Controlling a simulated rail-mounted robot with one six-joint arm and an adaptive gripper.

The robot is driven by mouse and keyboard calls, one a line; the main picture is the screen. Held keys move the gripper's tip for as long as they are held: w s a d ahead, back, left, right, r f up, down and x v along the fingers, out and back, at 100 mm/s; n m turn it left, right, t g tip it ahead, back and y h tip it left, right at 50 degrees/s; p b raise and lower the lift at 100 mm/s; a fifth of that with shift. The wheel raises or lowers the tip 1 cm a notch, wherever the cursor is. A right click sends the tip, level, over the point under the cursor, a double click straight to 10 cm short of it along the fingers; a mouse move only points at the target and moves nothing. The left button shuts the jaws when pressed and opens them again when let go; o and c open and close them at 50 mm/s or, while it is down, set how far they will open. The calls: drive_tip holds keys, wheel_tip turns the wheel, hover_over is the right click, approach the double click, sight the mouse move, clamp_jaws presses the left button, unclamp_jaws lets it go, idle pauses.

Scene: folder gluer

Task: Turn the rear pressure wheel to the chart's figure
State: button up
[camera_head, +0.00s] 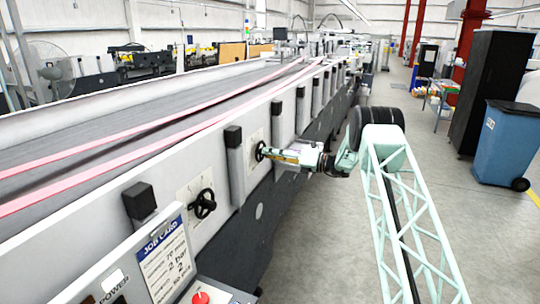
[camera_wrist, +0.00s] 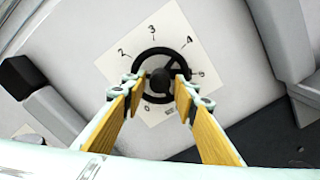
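The rear pressure wheel (camera_head: 259,151) is a small black handwheel on the machine's side panel. In the wrist view the wheel (camera_wrist: 152,53) shows a round hub and spokes over a white dial plate (camera_wrist: 116,64) marked 0, 2, 3, 4, 5; my finger hides part of it. My gripper (camera_head: 273,154) is right in front of it; in the wrist view its yellow-padded fingers (camera_wrist: 161,82) are apart, one each side of the hub, over the rim. Contact cannot be told. A job card (camera_head: 165,258) shows "2 bar" and "2"; smaller text is unreadable.
Another black handwheel (camera_head: 203,204) with its own dial plate sits nearer on the same panel. Black-capped posts (camera_head: 234,150) stand beside the wheels. A red button (camera_head: 200,298) is at the bottom. A blue bin (camera_head: 506,145) stands right; the grey aisle floor is clear.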

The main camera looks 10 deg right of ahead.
drive_tip(key=c, duration=0.6)
drive_tip(key=shift+o, duration=0.2)
drive_tip(key=shift+n+b, duration=0.4)
drive_tip(key=shift+r+m+b, duration=0.1)
drive_tip(key=shift+m+b, duration=9.4)
drive_tip(key=shift+m, duration=7.1)
